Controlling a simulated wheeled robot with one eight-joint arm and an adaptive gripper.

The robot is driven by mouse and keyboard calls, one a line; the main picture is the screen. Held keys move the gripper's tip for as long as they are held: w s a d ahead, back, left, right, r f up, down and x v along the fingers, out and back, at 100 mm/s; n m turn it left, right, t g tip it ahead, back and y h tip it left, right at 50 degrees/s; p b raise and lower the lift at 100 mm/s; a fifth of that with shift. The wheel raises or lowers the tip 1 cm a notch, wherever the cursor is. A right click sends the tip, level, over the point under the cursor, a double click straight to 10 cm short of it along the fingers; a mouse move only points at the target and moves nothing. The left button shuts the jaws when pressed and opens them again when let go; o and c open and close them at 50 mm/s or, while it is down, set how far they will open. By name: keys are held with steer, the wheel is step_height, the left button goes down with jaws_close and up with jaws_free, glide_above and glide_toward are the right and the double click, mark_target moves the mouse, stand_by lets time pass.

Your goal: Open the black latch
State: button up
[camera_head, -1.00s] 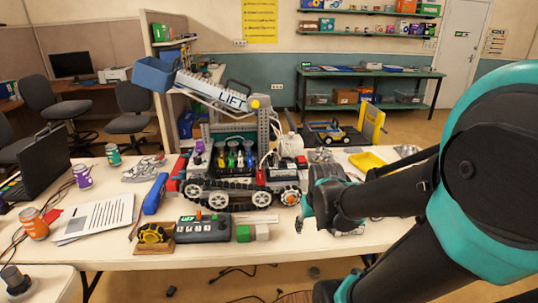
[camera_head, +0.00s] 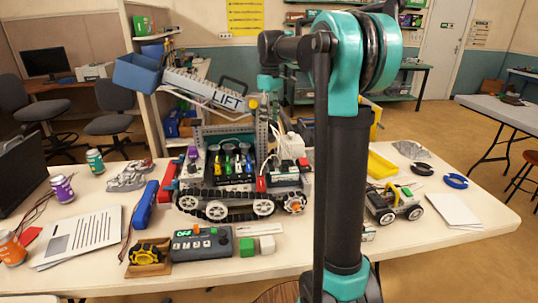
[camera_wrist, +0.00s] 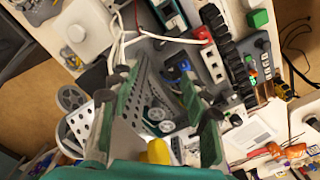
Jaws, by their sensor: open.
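I cannot make out the black latch for certain in either view. The tracked robot (camera_head: 228,204) stands upright on the table in the head view, with a raised grey LIFT arm (camera_head: 205,88) and a blue bin (camera_head: 146,73) at its end. My gripper (camera_head: 269,98) is raised above the robot's right part, partly hidden by my arm. In the wrist view my gripper (camera_wrist: 165,97) is open and nothing shows held between its fingers. It points down at the robot's grey perforated plates, a yellow knob (camera_wrist: 157,151) and a black track (camera_wrist: 230,58).
A small wheeled car (camera_head: 395,203) and a yellow tray (camera_head: 380,165) stand at the right. Papers (camera_head: 82,236) cover the left front.

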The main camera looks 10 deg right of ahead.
mark_target(270, 157)
step_height(270, 157, down, 16)
stand_by(0.5)
jaws_close()
